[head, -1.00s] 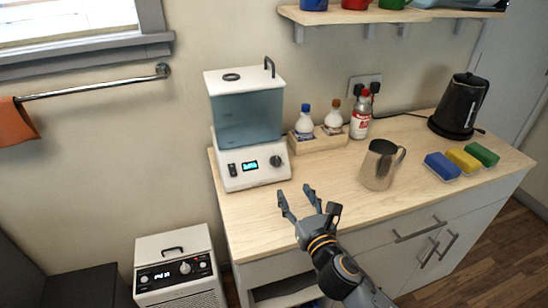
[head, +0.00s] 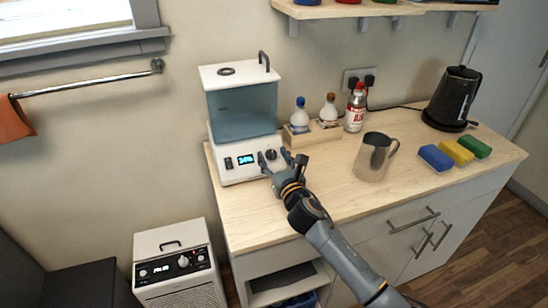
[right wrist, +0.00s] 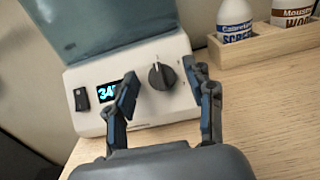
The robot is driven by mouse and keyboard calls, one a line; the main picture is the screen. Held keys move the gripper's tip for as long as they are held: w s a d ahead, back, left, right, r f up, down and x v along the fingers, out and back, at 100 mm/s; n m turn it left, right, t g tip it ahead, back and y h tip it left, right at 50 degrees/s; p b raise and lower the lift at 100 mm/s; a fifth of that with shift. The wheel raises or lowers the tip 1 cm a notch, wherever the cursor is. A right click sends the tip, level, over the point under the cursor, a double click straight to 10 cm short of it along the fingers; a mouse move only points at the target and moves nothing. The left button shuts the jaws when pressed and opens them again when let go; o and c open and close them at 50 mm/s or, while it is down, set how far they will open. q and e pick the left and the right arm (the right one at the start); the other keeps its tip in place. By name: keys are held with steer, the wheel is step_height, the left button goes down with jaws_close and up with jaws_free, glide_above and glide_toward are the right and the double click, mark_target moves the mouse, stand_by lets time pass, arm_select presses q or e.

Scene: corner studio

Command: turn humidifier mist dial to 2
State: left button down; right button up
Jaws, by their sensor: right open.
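The humidifier (head: 240,168) stands on the wooden counter, with a white base and a translucent blue-grey tank (head: 243,110). Its front carries a black switch (right wrist: 81,98), a small lit display (right wrist: 108,92) and a dark round dial (right wrist: 161,76) with a pale pointer line. My right gripper (head: 273,160) is open in front of the dial. In the right wrist view its two fingers (right wrist: 160,88) stand on either side of the dial, apart from it as far as I can tell. The dial's scale marks are too small to read. My left gripper is not in view.
A wooden holder (head: 314,136) with two bottles and a red-and-white bottle (head: 355,108) stand right of the humidifier. A metal pitcher (head: 372,158), sponges (head: 436,157) and a black kettle (head: 452,98) are farther right. A white appliance (head: 178,267) with knobs stands lower left.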

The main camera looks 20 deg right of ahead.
jaws_close()
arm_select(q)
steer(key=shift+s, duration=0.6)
